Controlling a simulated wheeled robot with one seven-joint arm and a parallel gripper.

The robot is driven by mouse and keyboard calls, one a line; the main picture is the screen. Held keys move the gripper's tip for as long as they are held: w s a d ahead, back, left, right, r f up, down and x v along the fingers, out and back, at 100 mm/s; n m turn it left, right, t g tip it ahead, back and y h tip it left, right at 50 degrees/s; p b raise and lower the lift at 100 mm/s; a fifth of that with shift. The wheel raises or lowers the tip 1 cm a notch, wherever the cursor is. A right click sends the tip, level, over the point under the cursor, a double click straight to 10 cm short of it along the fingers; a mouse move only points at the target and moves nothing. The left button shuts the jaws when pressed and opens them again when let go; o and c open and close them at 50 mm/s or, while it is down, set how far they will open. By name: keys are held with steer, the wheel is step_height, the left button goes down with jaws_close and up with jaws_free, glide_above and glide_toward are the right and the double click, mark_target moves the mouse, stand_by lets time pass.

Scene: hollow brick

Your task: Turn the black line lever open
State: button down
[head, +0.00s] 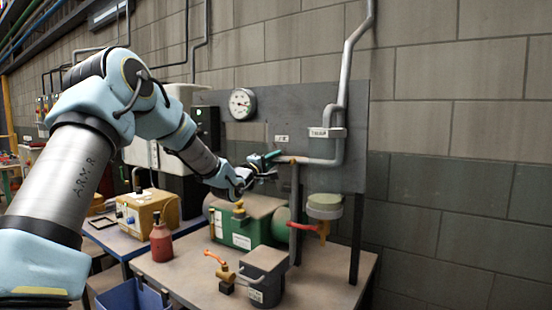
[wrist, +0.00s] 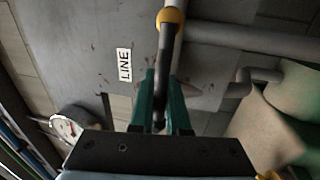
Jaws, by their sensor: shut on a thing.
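The black line lever (wrist: 168,45) runs down from an orange-yellow collar (wrist: 171,17) on the pipe in the wrist view. My gripper (wrist: 163,78) has its two teal fingers on either side of the lever, shut on it. A white LINE label (wrist: 124,65) is on the grey panel to the left of the lever. In the head view my gripper (head: 268,158) is at the left end of the pale pipe (head: 320,161), below the small label. There the lever is mostly hidden by the gripper.
A round gauge (head: 242,103) is on the panel, up and left of my gripper. Below stand a green machine (head: 236,232), a grey box (head: 266,268), an orange lever (head: 215,258) and a red bottle (head: 161,241). A red lever (head: 308,227) hangs to the lower right.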

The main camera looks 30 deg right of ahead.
steer(key=shift+f, duration=0.15)
stand_by(0.3)
steer(key=c, duration=0.9)
jaws_free()
steer(key=b+v, duration=0.3)
steer(key=v, duration=0.8)
steer(key=shift+b, duration=0.4)
steer(key=a+f+m+y, duration=0.2)
steer(key=a+f+y, duration=0.5)
steer(key=a, duration=0.4)
steer(key=a+f+m+y, duration=0.1)
steer(key=a+f+y, duration=0.4)
steer(key=a+f, duration=0.45)
steer(key=s+a+f+m+g+y, duration=0.2)
steer(key=s+a+f+g, duration=0.1)
steer(key=s+a, duration=0.6)
steer(key=s+a+f+m+g+y, duration=0.1)
steer(key=s+a+g, duration=0.4)
steer(key=s+a, duration=0.5)
steer(key=shift+s+f+m+y, duration=0.4)
steer(key=shift+s+f+y, duration=0.25)
steer(key=shift+f+y, duration=0.4)
